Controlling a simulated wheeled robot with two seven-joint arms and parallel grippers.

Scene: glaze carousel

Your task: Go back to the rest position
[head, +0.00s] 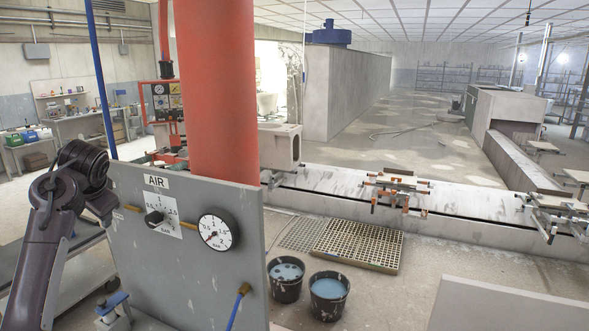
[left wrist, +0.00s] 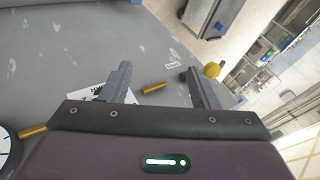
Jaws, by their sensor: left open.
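My left arm (head: 72,190) comes in from the left in the head view, bent beside the left edge of a grey panel. I cannot make out its fingertips there. In the left wrist view the left gripper (left wrist: 158,88) is open, with its two dark fingers apart and nothing held. A brass fitting (left wrist: 154,87) shows in the gap between them, and I cannot tell how far beyond them it lies. The panel (head: 190,285) is marked AIR and carries a black knob (head: 153,219) and a round gauge (head: 217,231). My right gripper is in neither view.
A red column (head: 215,90) stands behind the panel. Two buckets (head: 286,280) (head: 328,295) and a floor grate (head: 357,245) lie to its right. A yellow knob (left wrist: 212,70) is near the right finger in the left wrist view. Open floor (head: 410,290) extends right of the buckets.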

